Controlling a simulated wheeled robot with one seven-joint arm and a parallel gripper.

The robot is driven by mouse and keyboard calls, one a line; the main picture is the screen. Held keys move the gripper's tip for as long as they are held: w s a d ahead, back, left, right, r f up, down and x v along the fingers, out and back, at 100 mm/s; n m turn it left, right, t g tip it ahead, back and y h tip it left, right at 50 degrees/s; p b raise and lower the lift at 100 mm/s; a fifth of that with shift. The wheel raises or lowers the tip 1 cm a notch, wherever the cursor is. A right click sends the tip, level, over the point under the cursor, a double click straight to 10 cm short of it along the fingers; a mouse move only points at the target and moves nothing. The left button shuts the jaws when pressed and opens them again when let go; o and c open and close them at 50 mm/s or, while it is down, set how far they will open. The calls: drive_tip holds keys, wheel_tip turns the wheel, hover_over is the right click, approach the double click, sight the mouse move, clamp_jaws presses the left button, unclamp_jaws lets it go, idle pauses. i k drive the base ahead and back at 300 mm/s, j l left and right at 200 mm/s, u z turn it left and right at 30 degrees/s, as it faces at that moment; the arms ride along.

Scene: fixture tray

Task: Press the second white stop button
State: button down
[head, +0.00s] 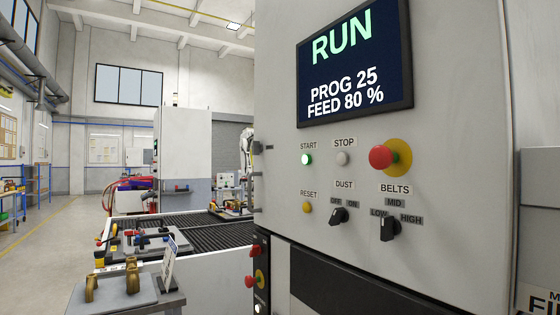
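A white round button (343,158) sits under the STOP label (344,143) on the grey machine cabinet (440,60). A lit green START button (307,159) is to its left, and a red mushroom button (381,157) on a yellow base is to its right. A second small whitish button (259,308) shows low on a dark panel at the cabinet's left edge, cut by the bottom of the picture; its label is too small to read. My gripper is not in view.
The screen (356,62) reads RUN, PROG 25, FEED 80 %. Below are a yellow RESET button (307,207), a DUST knob (338,216) and a BELTS knob (389,227). A red button (250,281) juts out at lower left, near a small table (140,300) with brass fittings.

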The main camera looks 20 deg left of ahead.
sight(342, 159)
drive_tip(key=i+j, duration=0.1)
drive_tip(key=j, duration=0.4)
drive_tip(key=i+j, duration=0.1)
drive_tip(key=j, duration=0.45)
drive_tip(key=i+j, duration=0.1)
drive_tip(key=j, duration=0.4)
drive_tip(key=i+j, duration=0.1)
drive_tip(key=j, duration=0.4)
drive_tip(key=i+j, duration=0.1)
drive_tip(key=j, duration=0.45)
drive_tip(key=i+j, duration=0.1)
drive_tip(key=j, duration=0.4)
